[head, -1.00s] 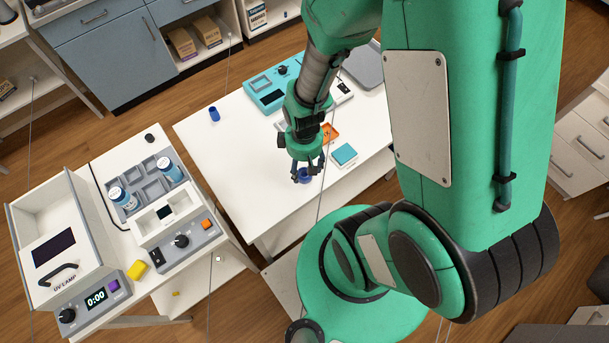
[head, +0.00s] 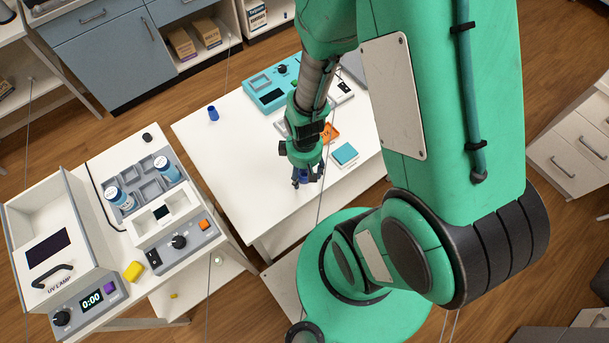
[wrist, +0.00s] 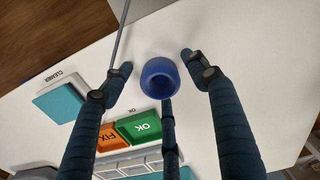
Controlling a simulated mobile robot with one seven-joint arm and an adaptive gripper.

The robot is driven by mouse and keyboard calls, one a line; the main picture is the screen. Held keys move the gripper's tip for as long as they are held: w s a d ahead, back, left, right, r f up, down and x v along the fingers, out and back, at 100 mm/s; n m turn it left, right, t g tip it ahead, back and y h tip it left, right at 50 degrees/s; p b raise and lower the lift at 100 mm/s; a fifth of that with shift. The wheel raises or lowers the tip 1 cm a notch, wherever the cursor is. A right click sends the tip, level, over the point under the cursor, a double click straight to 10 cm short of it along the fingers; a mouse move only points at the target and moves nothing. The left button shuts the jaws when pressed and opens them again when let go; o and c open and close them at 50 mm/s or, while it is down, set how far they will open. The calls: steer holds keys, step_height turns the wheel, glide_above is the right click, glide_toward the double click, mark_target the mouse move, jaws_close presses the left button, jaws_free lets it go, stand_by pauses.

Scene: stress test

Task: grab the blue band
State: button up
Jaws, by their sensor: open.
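In the head view my gripper (head: 307,178) is low over the table's front part, and the band (head: 303,175) is mostly hidden by the fingers.
A green OK block (wrist: 138,126), an orange FIX block (wrist: 107,138) and a teal CLEANER box (wrist: 60,103) lie close by. A thin grey rod or cable (wrist: 121,35) crosses beside the band. A blue cup (head: 213,113) stands at the table's left. The table's front left is clear.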

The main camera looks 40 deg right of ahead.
stand_by(0.4)
steer(key=c, duration=1.2)
steer(key=shift+r, duration=0.1)
steer(key=shift+r+p, duration=1.4)
steer(key=shift+r, duration=3.55)
